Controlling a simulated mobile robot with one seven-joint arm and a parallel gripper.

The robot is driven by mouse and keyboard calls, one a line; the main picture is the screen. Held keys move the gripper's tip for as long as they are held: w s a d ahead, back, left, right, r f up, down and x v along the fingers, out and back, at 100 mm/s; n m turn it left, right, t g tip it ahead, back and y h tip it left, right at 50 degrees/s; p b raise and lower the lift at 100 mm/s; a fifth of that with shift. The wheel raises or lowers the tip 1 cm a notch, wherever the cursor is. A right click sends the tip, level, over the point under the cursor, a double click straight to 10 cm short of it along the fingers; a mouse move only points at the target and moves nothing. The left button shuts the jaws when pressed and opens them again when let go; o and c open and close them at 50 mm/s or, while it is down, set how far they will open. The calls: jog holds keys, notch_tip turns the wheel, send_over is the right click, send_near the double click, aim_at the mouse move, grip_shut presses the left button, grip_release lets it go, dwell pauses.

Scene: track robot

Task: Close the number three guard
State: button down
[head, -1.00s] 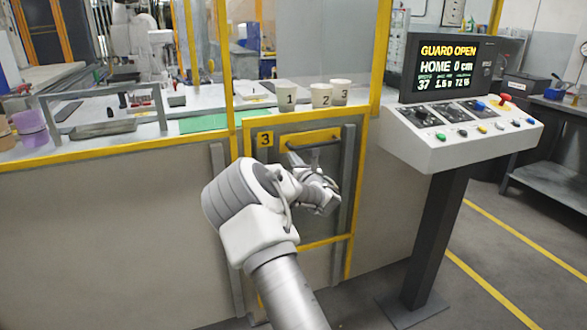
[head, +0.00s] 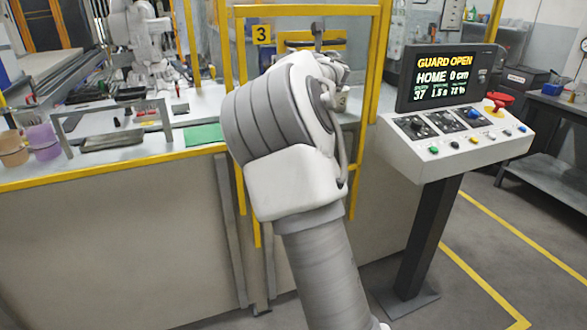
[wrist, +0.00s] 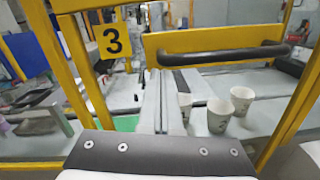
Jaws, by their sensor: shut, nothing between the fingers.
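The number three guard is a yellow-framed clear panel with a yellow top bar (wrist: 205,40) and a black handle (wrist: 225,51). Its yellow "3" plate (head: 262,35) shows high in the head view, and the plate is also large in the wrist view (wrist: 114,41). The guard stands raised, with open space below the bar where cups show. My gripper (wrist: 162,74) is shut and empty, its tips just below the left end of the handle; I cannot tell if they touch it. In the head view my arm hides most of the guard and the gripper.
Paper cups (wrist: 241,101) stand on the bench behind the guard. A console (head: 455,135) at the right has a screen (head: 447,77) reading "GUARD OPEN". A low yellow-edged wall (head: 110,240) runs left.

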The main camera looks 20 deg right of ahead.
notch_tip(320, 180, up, 19)
jog(key=p, duration=1)
jog(key=shift+f, duration=0.15)
